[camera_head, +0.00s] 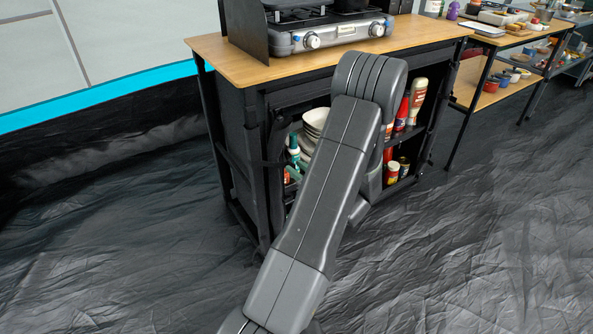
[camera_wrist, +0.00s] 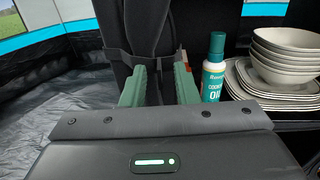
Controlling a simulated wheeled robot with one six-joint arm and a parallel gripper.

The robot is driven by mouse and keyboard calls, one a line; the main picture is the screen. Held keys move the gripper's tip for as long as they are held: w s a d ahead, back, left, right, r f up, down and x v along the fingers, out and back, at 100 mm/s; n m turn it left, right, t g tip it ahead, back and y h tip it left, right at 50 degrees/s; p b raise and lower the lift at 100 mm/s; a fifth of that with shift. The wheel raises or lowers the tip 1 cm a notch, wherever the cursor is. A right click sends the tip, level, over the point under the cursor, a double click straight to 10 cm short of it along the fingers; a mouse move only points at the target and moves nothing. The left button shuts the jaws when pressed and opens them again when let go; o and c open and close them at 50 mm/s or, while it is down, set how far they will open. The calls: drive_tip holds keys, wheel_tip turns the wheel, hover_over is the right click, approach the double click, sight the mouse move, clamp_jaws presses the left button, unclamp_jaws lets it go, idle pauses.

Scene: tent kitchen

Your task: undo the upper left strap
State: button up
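In the wrist view a black strap (camera_wrist: 117,51) runs across a dark, upright fabric roll (camera_wrist: 146,25) at the left side of the cabinet opening. My gripper (camera_wrist: 160,78) has its two green fingers pointing at this strap, one on each side of a dark strip of it or of the roll. The fingers stand apart; whether they touch the cloth I cannot tell. In the head view the cabinet (camera_head: 232,130) stands under a wooden top, and its dark strap area (camera_head: 262,158) is at the front left. My arm hides the middle of the cabinet, and my gripper is hidden there.
A green-capped bottle (camera_wrist: 214,70) stands just right of my fingers. Stacked bowls (camera_wrist: 287,55) and plates (camera_wrist: 243,82) are further right on the shelf. A stove (camera_head: 325,30) sits on the cabinet top. The floor (camera_head: 110,240) left of the cabinet is clear.

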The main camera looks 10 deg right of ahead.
drive_tip(key=shift+w+a, duration=0.25)
drive_tip(key=shift+w, duration=0.1)
drive_tip(key=shift+c, duration=0.5)
clamp_jaws()
